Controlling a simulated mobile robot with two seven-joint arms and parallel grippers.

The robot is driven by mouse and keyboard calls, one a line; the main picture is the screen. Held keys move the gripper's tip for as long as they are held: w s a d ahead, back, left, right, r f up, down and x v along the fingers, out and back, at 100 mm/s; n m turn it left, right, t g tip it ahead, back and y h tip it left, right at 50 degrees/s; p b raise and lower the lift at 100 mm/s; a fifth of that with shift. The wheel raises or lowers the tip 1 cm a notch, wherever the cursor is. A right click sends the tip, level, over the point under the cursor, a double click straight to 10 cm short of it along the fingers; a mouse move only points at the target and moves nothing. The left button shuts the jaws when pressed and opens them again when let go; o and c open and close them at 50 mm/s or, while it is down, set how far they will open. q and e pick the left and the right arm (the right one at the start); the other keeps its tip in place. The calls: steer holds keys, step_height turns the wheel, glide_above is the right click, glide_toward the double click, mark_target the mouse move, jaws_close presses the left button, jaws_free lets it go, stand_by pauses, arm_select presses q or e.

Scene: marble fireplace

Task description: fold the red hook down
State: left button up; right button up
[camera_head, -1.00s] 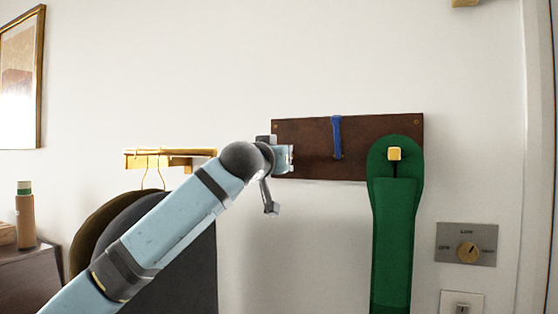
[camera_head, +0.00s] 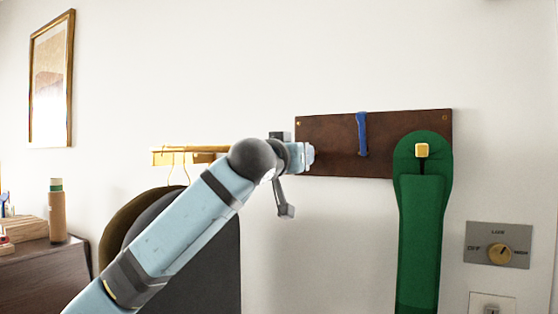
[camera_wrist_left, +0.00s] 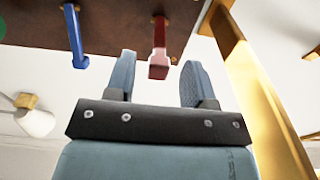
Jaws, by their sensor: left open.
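The red hook (camera_wrist_left: 158,48) shows in the left wrist view on the dark wooden board (camera_wrist_left: 110,22), its blocky end towards me. My left gripper (camera_wrist_left: 159,66) is open, with one finger on each side of the hook and a visible gap to both. I cannot tell how deep the hook sits between the fingers. In the head view my left arm reaches to the left end of the board (camera_head: 335,160), and the arm hides the red hook there. My right gripper is not in view.
A blue hook (camera_head: 362,135) is on the board, right of my arm. A green strap-like piece (camera_head: 419,235) hangs at the board's right end by a gold peg (camera_head: 421,150). A gold rail (camera_head: 185,156) with dark hanging things is left. A dial plate (camera_head: 498,246) is lower right.

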arm_select(q)
steer(key=v, duration=0.9)
steer(key=shift+s+b, duration=0.15)
steer(key=shift+b, duration=0.2)
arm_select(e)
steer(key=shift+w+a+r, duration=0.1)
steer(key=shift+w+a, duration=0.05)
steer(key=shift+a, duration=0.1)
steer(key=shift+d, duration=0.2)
